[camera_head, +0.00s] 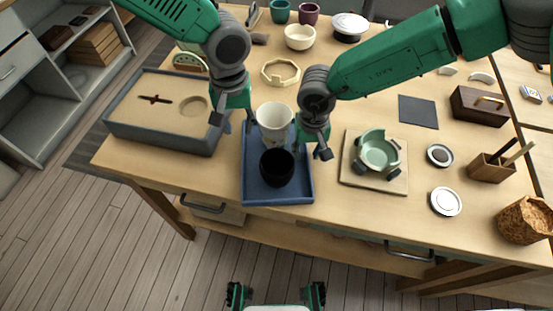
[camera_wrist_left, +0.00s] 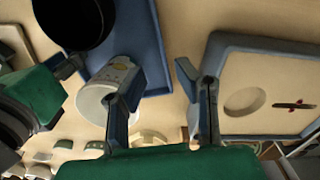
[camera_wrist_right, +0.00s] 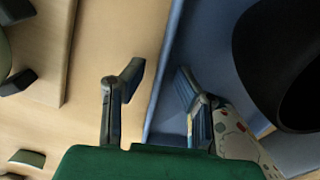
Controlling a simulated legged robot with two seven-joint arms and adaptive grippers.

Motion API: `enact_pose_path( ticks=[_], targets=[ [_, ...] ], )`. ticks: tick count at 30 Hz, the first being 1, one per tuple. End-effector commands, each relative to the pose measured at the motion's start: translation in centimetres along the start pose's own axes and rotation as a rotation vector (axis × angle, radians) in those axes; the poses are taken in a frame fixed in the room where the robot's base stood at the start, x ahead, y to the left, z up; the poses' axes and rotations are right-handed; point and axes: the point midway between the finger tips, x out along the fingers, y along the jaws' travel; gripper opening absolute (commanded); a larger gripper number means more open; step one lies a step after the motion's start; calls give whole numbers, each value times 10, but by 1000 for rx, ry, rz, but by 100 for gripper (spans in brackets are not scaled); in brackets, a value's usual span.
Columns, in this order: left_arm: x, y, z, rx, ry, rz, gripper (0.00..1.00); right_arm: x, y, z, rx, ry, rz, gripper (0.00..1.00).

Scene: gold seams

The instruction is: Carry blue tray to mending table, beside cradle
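The blue tray (camera_head: 253,186) sits at the table's front edge, with a white cup (camera_head: 273,120) and a black cup (camera_head: 277,168) in it. My left gripper (camera_head: 232,117) is at the tray's left side. In the left wrist view its fingers are apart, with the tray's side wall (camera_wrist_left: 157,55) between them and the white cup close by. My right gripper (camera_head: 311,150) is at the tray's right side. In the right wrist view its fingers are apart on either side of the tray wall (camera_wrist_right: 165,75). Contact with the wall is not clear. I cannot tell which object is the cradle.
A grey sand-filled box (camera_head: 160,137) stands left of the tray. A wooden board (camera_head: 394,184) with a green bowl (camera_head: 379,152) held among dark pads lies close on the right. An octagonal ring (camera_head: 281,72) and a cream bowl (camera_head: 299,37) stand behind. A dark square (camera_head: 418,111) lies further right.

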Motion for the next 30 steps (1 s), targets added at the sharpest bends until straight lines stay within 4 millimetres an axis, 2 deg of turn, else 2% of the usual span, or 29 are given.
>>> enact_pose_path(
  ticks=[4,7,15,21,25,30],
  targets=[
    [-7,0,0,1,0,1,28,-4,0,0,0,1,-1,28],
    [-8,0,0,1,0,1,28,-17,0,-1,1,2,-2,28],
    [-8,0,0,1,0,0,28,-74,0,-1,1,3,-2,28],
    [-7,0,0,0,0,0,28,-106,1,-2,0,1,-1,28],
    [-7,0,0,0,0,0,28,-116,0,-1,0,-1,-2,28],
    [-7,0,0,0,0,0,28,-119,1,-1,0,-1,0,28]
  ],
)
